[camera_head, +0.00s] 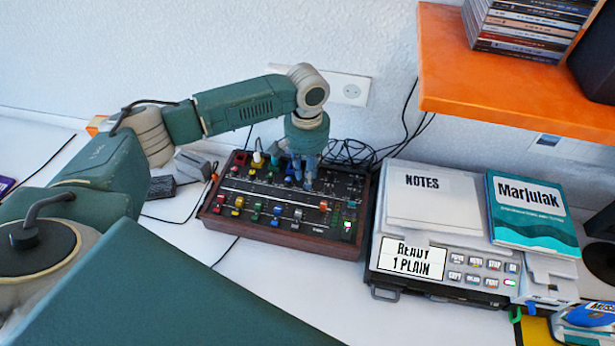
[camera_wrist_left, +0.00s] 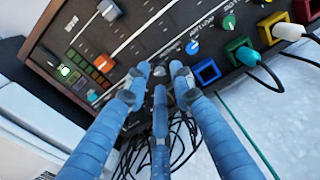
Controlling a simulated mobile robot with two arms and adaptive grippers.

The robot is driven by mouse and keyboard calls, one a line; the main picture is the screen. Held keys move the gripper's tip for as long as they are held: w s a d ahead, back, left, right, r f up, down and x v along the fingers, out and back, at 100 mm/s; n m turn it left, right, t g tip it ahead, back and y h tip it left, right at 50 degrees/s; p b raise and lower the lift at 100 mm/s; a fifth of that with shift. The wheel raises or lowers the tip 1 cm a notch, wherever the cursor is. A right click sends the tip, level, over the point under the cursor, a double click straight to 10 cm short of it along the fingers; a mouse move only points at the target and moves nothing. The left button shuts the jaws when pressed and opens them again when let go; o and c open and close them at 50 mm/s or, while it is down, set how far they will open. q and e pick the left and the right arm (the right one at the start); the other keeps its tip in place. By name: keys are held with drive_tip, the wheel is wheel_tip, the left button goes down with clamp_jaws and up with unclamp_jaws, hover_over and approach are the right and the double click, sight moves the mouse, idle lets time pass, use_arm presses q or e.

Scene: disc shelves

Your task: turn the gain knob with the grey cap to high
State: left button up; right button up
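The mixer (camera_head: 230,217) is a dark panel with a wooden frame, carrying several coloured knobs, sliders and plugs. My left gripper (camera_head: 308,182) reaches down over its back right part, fingers pointing down. In the left wrist view, its three blue fingers (camera_wrist_left: 160,78) come together around a small grey knob cap (camera_wrist_left: 160,71) near the panel's edge. I cannot tell whether the fingertips touch the cap. The knob's pointer and scale are not readable. In the head view the fingers hide this knob. My right gripper is not in view.
A blue knob (camera_wrist_left: 192,47) and a blue socket (camera_wrist_left: 207,71) lie beside the fingers. Plugged cables and loose black cables (camera_head: 350,152) run behind the mixer. A grey device (camera_head: 465,262) stands to the right, below an orange shelf (camera_head: 500,90).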

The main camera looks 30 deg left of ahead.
use_arm(q)
drive_tip(key=shift+f, duration=1.25)
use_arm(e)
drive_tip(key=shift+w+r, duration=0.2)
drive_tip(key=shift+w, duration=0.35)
use_arm(q)
clamp_jaws()
drive_tip(key=shift+r+p, duration=0.25)
drive_tip(key=shift+p, duration=0.7)
drive_tip(key=shift+m+p, duration=0.3)
drive_tip(key=shift+f, duration=0.2)
unclamp_jaws()
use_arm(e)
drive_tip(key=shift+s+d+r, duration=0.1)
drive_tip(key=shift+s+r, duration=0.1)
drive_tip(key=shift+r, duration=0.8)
